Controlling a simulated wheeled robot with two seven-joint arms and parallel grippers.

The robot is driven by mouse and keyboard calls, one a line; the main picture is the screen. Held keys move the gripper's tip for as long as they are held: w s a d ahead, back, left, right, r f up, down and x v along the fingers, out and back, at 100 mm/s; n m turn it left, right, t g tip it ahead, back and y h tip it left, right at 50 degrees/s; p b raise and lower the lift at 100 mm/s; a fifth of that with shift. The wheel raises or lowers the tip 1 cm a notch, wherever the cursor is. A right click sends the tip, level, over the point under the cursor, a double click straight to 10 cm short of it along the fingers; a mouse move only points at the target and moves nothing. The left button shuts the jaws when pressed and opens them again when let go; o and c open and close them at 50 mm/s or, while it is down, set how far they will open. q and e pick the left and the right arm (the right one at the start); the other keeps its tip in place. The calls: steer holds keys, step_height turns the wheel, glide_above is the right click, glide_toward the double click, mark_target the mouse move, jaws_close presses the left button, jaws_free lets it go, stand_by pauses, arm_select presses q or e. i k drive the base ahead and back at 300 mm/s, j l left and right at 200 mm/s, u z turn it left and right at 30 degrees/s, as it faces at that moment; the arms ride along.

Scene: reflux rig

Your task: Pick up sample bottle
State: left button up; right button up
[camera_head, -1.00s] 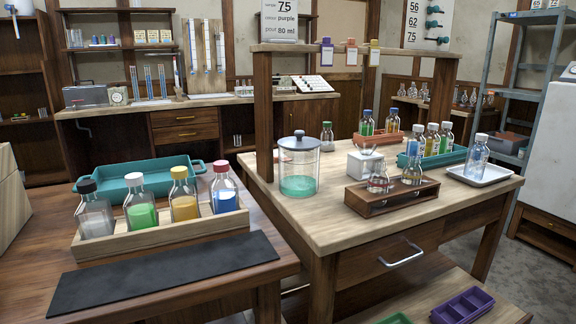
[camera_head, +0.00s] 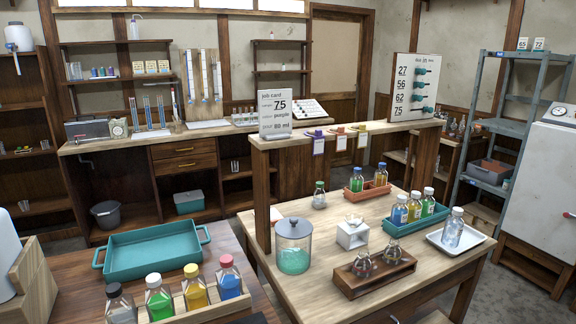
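No label marks one bottle as the sample bottle. A clear bottle with a white cap (camera_head: 453,228) stands upright on a white tray (camera_head: 474,246) at the right of the centre table. At the lower left, a wooden rack (camera_head: 208,313) holds a black-capped bottle (camera_head: 120,306), a green one (camera_head: 159,300), a yellow one (camera_head: 194,290) and a blue one with a red cap (camera_head: 229,279). A green-capped bottle (camera_head: 319,196) stands alone at the back of the centre table. Neither of my grippers is in view.
A teal tray (camera_head: 150,254) lies empty behind the rack. The centre table (camera_head: 300,305) bears a lidded jar (camera_head: 293,246), a wooden holder with flasks (camera_head: 373,272), a white block (camera_head: 352,234), and orange (camera_head: 366,194) and green (camera_head: 415,220) bottle trays. A wooden frame (camera_head: 345,135) spans its back.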

mark_target(452, 228)
steer(key=z, duration=1.3)
